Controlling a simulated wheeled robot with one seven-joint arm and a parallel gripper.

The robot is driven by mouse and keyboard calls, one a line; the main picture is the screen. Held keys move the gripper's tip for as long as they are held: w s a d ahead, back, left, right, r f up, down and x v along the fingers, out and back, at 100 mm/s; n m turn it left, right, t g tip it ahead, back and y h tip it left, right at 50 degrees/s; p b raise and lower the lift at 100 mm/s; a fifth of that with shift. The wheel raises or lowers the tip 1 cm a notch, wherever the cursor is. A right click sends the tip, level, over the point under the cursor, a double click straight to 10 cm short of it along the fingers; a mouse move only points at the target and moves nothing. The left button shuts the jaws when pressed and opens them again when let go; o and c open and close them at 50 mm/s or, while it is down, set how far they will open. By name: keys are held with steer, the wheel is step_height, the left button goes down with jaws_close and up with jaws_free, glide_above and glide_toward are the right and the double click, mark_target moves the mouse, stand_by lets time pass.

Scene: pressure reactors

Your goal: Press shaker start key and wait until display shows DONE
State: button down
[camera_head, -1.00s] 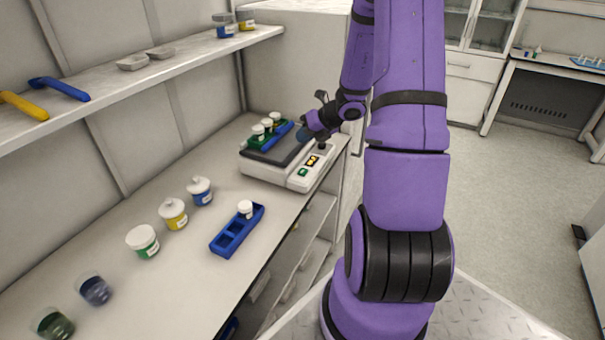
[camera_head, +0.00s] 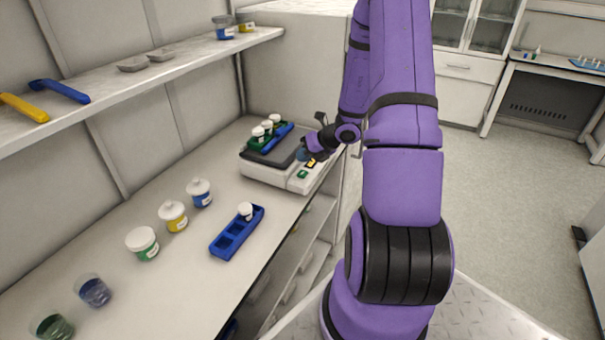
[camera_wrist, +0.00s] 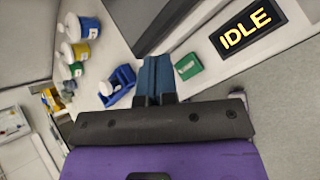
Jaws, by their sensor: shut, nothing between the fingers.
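The shaker (camera_head: 268,172) is a white box with a dark top plate near the far end of the bench. A green key (camera_head: 303,174) sits on its front panel beside a small display; the green key (camera_wrist: 187,66) shows large in the wrist view. The display (camera_wrist: 248,30) reads IDLE in yellow letters. My gripper (camera_wrist: 155,72) is shut and empty, its blue fingertips just left of the green key in the wrist view. In the head view my gripper (camera_head: 304,153) hangs over the shaker's panel side. Whether the fingertips touch the panel cannot be told.
A blue tray (camera_head: 228,242) with one vial lies nearer on the bench. Several jars, such as the green-labelled one (camera_head: 143,243), line the left. A shelf (camera_head: 130,80) overhangs the wall side.

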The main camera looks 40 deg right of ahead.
mark_target(303, 174)
steer(key=shift+f, duration=1.2)
steer(key=shift+f, duration=0.1)
stand_by(1.1)
steer(key=shift+f, duration=0.35)
